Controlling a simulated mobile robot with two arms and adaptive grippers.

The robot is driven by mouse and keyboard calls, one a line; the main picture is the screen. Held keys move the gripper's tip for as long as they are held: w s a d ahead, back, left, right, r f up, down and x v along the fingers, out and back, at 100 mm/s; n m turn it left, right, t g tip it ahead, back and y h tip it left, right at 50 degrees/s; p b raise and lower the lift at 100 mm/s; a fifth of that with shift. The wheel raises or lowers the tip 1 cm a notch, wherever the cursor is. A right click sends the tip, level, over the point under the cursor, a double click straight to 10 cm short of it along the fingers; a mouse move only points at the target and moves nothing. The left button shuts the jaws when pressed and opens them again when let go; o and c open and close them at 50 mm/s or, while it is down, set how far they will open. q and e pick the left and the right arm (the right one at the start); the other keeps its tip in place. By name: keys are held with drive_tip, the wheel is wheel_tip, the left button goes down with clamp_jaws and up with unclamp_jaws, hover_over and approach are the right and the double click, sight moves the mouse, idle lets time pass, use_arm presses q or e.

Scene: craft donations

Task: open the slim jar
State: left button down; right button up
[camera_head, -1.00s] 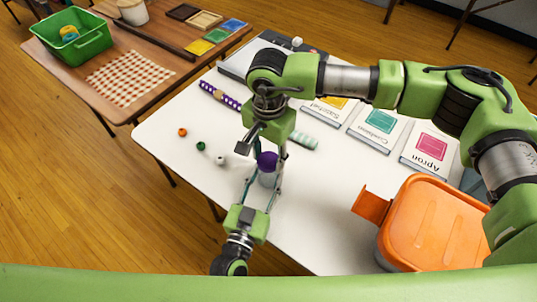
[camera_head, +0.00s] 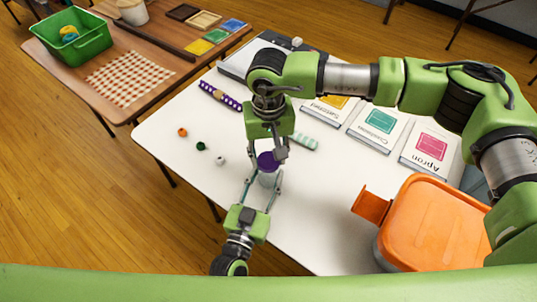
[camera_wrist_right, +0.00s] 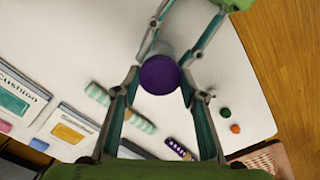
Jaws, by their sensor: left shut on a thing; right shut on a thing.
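The slim jar (camera_head: 267,179) stands upright on the white table, with its purple lid (camera_head: 267,162) on top. My left gripper (camera_head: 263,184) reaches in from the near side and is shut on the jar's body, one finger on each side. My right gripper (camera_head: 268,156) comes down from above and is shut on the lid. The right wrist view shows the lid (camera_wrist_right: 159,75) from above between my right fingertips (camera_wrist_right: 159,82), with my left fingers coming in from the top. The jar's body is mostly hidden there.
An orange-lidded box (camera_head: 440,228) stands at the right. Labelled cards (camera_head: 378,128) lie along the back, and a mint-striped roll (camera_head: 303,142) and a purple dotted roll (camera_head: 220,95) lie behind the jar. Small beads (camera_head: 201,146) lie to the left.

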sight(269, 160)
drive_tip(key=shift+r, duration=0.15)
drive_tip(key=shift+r, duration=1)
drive_tip(key=shift+r, duration=2)
use_arm(q)
drive_tip(key=c, duration=1.2)
unclamp_jaws()
drive_tip(key=shift+c, duration=0.2)
drive_tip(key=v, duration=1.2)
